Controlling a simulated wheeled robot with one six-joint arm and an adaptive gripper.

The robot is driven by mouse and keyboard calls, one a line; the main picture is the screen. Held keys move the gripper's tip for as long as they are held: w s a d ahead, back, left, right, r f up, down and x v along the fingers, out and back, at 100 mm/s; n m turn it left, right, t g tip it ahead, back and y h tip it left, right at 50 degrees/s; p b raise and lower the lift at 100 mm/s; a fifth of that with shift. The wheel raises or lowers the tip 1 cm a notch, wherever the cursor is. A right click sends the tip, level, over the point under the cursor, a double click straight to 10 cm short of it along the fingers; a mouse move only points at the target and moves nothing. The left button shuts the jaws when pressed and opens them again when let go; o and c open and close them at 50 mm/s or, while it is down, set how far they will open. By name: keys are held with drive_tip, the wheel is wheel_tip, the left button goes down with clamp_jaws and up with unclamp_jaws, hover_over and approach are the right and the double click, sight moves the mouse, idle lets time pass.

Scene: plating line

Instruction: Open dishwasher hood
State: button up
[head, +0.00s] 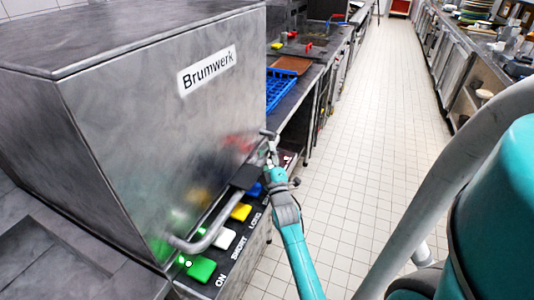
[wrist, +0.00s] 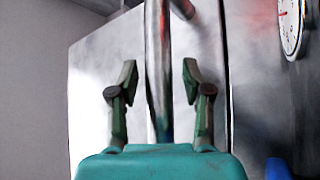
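The dishwasher hood (head: 150,120) is a large steel box with a "Brumwerk" label, at the left in the head view. It appears lowered, with its lower edge close above the button panel. Its bar handle (head: 207,238) runs along the lower front. My gripper (head: 271,152) is at the far end of this handle. In the wrist view my gripper (wrist: 158,85) is open, with one finger on each side of the handle (wrist: 157,50). Gaps show between both fingers and the bar. The exact contact at the fingertips is hard to see in the head view.
Below the handle are a green ON button (head: 199,268), a white button (head: 223,240), a yellow button (head: 241,212) and a blue button (head: 254,190). A blue rack (head: 281,92) stands on the counter beyond. The tiled aisle (head: 370,110) is clear. A round gauge (wrist: 291,25) shows at upper right.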

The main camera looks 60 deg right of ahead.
clamp_jaws()
wheel_tip(320, 180, up, 37)
idle(0.7)
drive_tip(key=shift+r, duration=0.1)
